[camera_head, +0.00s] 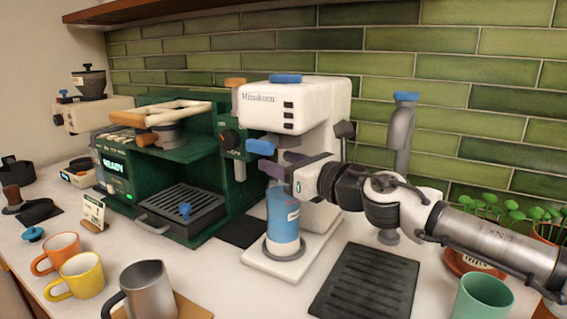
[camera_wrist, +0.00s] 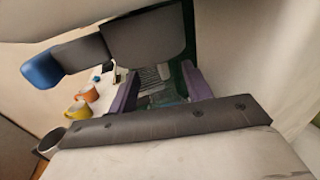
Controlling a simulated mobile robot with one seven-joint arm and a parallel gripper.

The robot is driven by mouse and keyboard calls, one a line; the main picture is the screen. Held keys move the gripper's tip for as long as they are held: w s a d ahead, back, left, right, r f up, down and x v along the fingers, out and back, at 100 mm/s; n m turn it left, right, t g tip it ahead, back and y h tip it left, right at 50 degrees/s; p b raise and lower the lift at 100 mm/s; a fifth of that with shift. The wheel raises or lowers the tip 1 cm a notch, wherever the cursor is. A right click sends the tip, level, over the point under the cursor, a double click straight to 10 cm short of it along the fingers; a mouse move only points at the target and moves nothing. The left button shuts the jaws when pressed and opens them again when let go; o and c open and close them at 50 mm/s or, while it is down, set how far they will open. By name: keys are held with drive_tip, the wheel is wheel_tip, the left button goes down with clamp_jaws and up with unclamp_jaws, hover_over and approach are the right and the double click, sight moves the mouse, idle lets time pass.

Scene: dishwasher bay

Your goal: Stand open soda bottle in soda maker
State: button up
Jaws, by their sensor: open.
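The soda maker (camera_head: 312,105) is a tall white machine with a blue cap on top and a blue lever (camera_head: 260,146) at its front. The soda bottle (camera_head: 283,225) is blue with a pale label. It looks upright on the round grey ring of the machine's white base, under the head. My gripper (camera_head: 280,163) is at the bottle's upper end, between it and the machine's head, and hides the bottle's top. Its purple fingers are apart in the wrist view (camera_wrist: 160,92), with nothing seen between them. The bottle is not visible there.
A green espresso machine (camera_head: 170,150) stands left of the soda maker. A black ribbed mat (camera_head: 366,283) lies to its right. A steel mug (camera_head: 148,290) and yellow (camera_head: 80,275) and orange mugs (camera_head: 62,252) stand front left. A green cup (camera_head: 482,298) stands under my arm.

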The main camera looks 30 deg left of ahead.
drive_tip(key=shift+r, duration=0.1)
drive_tip(key=shift+r+p, duration=0.25)
drive_tip(key=shift+p, duration=0.1)
drive_tip(key=b+v, duration=0.2)
drive_tip(key=v, duration=1)
drive_tip(key=shift+f, duration=0.15)
idle(1.3)
